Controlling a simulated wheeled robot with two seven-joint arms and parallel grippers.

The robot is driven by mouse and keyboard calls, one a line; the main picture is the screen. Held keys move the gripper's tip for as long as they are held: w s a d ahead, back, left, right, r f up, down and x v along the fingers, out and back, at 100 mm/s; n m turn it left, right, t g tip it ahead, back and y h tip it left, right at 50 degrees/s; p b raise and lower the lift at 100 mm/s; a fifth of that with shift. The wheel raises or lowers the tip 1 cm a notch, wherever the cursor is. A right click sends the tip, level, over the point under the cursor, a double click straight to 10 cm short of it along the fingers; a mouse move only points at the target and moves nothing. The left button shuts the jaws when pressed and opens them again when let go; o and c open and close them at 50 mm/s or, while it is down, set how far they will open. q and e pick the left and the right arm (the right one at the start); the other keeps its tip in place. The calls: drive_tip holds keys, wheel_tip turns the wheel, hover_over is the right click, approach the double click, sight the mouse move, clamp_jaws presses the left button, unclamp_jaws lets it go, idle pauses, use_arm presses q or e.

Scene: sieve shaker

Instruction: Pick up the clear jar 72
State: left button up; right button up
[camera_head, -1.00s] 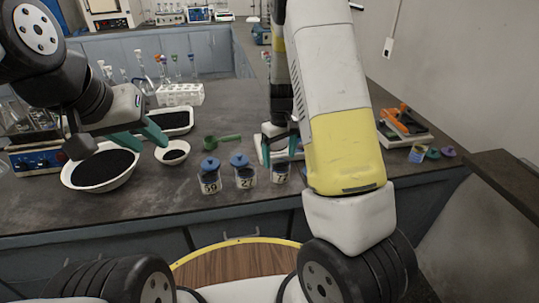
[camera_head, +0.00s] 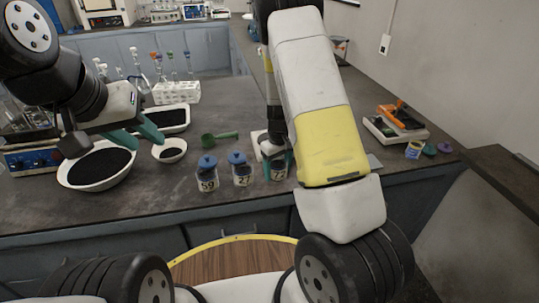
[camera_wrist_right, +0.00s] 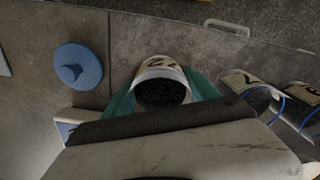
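The clear jar 72 (camera_head: 279,171) stands upright on the dark counter, rightmost in a row of three jars. In the right wrist view the jar (camera_wrist_right: 161,84) has no lid and holds black grains. My right gripper (camera_head: 276,157) is lowered around it from above. Its teal fingers flank the jar on both sides in the right wrist view (camera_wrist_right: 160,92), very close to the wall; whether they press on it cannot be told. My left gripper (camera_head: 150,142) is open and empty above the counter, near the white bowls.
Jars 59 (camera_head: 207,182) and 27 (camera_head: 242,177) with blue lids stand close beside jar 72. A loose blue lid (camera_wrist_right: 78,67) lies on the counter. A large bowl of black grains (camera_head: 100,184), a small bowl (camera_head: 169,158) and a green scoop (camera_head: 219,137) are further left.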

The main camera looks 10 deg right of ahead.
sight(277, 161)
drive_tip(key=c, duration=1.2)
drive_tip(key=shift+r, duration=0.1)
drive_tip(key=shift+r, duration=0.2)
wheel_tip(277, 161, up, 3)
drive_tip(key=shift+r, duration=0.1)
drive_tip(key=s+a+r, duration=0.1)
drive_tip(key=s, duration=1.4)
drive_tip(key=w, duration=0.9)
drive_tip(key=w+d+r, duration=0.1)
drive_tip(key=w, duration=0.4)
drive_tip(key=shift+w+r, duration=0.1)
drive_tip(key=shift+w, duration=0.45)
drive_tip(key=shift+f, duration=1.45)
